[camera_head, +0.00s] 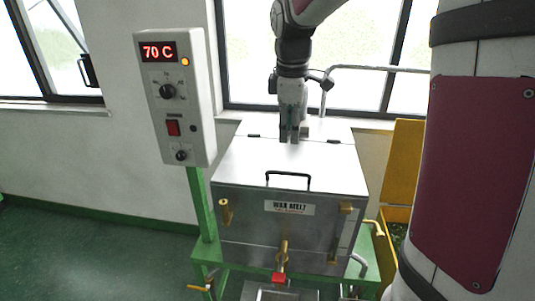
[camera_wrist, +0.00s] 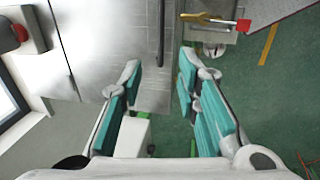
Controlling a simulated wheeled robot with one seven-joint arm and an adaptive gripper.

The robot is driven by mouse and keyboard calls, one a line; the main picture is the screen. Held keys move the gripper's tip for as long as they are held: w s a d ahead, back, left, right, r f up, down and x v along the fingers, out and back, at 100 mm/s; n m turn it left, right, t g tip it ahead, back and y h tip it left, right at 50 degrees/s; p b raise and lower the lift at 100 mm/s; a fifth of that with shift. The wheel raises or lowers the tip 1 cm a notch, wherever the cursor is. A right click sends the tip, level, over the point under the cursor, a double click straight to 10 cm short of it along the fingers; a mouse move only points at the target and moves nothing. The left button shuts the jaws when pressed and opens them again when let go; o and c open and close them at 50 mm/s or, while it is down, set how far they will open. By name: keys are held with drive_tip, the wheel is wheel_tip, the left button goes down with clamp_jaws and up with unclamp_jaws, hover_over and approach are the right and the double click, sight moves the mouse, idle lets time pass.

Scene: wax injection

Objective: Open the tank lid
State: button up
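The tank lid (camera_head: 240,164) is a flat grey metal panel on top of the wax tank (camera_head: 245,228), and it is shut. A black bar handle (camera_head: 288,175) stands at its front edge; in the wrist view a dark bar that looks like this handle (camera_wrist: 161,35) shows beyond my fingertips. My gripper (camera_head: 291,139) points down over the rear part of the lid in the head view, behind the handle. In the wrist view its two teal-padded fingers (camera_wrist: 160,76) are apart with nothing held between them. Whether the fingertips touch the lid cannot be told.
A control box (camera_head: 175,100) reading 70 C stands on a green post at the left. Brass fittings and a red-handled tap (camera_head: 279,278) are on the tank's front. A yellow bin (camera_head: 402,165) stands at the right. Green floor (camera_head: 90,240) is open at the left.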

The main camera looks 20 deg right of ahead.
sight(288, 174)
drive_tip(key=f, duration=0.4)
drive_tip(key=w+d+f+p, duration=0.1)
drive_tip(key=f, duration=0.3)
drive_tip(key=w+f, duration=0.1)
drive_tip(key=f, duration=0.4)
drive_tip(key=shift+d+f, duration=0.1)
drive_tip(key=shift+d, duration=0.05)
clamp_jaws()
